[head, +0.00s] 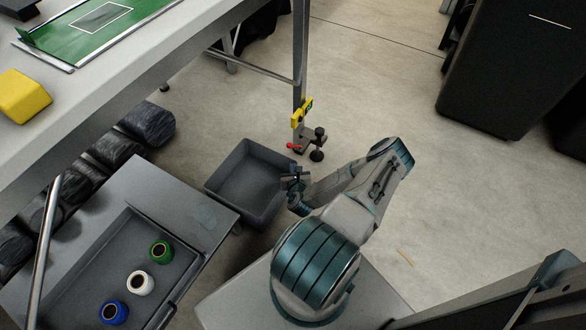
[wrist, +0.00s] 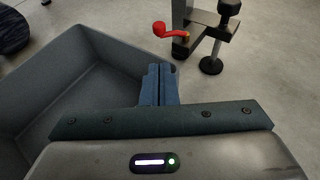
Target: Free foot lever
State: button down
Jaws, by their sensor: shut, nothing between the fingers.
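The foot lever (head: 294,146) is a small red-tipped lever low on the table leg, near the floor. In the wrist view the red lever (wrist: 168,31) sticks out to the left from the foot bracket (wrist: 208,27), ahead of my gripper. A black foot with a round pad (head: 317,153) stands beside the leg on the floor. My gripper (wrist: 159,72) is shut and empty, its blue fingers together. In the head view my gripper (head: 293,178) is over the right rim of the grey bin, a short way below the lever in the picture and apart from it.
The open grey bin (head: 222,188) stands left of my gripper and looks empty. A yellow bracket (head: 301,112) sits on the metal leg (head: 300,60). A grey cart (head: 190,212) holds green, white and blue spools. A dark cabinet (head: 505,75) stands far right. The floor right of the leg is clear.

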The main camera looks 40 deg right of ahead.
jog(key=b, duration=0.3)
send_near(289, 147)
jog(key=x, duration=0.5)
jog(key=shift+d+f, duration=0.1)
jog(key=shift+f, duration=0.35)
jog(key=shift+w+d, duration=0.3)
jog(key=shift+w, duration=0.25)
